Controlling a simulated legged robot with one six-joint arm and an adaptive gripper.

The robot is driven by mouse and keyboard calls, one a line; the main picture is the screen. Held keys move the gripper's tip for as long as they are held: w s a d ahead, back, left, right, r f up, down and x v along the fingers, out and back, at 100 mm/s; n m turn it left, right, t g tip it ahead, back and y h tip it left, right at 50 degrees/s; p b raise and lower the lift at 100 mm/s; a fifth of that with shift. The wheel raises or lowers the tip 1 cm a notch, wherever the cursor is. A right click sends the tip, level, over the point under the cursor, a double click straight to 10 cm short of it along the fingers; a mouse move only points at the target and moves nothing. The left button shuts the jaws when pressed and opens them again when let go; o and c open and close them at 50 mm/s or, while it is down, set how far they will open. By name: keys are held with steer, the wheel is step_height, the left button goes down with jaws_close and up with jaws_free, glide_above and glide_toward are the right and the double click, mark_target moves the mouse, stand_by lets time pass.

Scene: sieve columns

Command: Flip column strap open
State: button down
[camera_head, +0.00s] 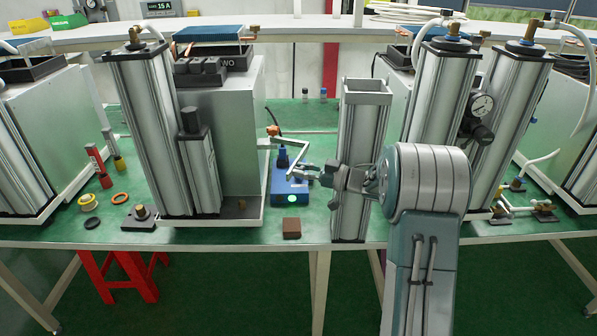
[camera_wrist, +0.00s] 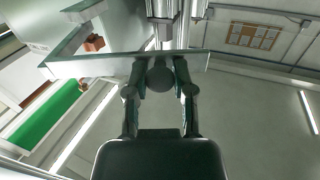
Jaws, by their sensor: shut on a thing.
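The strap (camera_head: 299,158) is a bent, Z-shaped light metal piece in the head view. It stands out left of the slim open-topped column (camera_head: 366,110), above a blue box. My gripper (camera_head: 325,175) reaches left across the front of this column and is shut on the strap near its right end. In the wrist view the strap (camera_wrist: 90,65) is a grey flat bar with a bent left part, lying across the tips of my gripper (camera_wrist: 160,75). I cannot tell where the strap joins a column.
The blue box (camera_head: 290,192) with a lit button sits below the strap, and a brown block (camera_head: 291,228) lies at the table's front edge. The green table (camera_head: 300,115) has free room behind.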

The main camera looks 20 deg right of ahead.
steer(key=shift+r, duration=0.1)
steer(key=shift+c, duration=2.3)
jaws_free()
steer(key=shift+w+a, duration=0.1)
steer(key=v, duration=1.2)
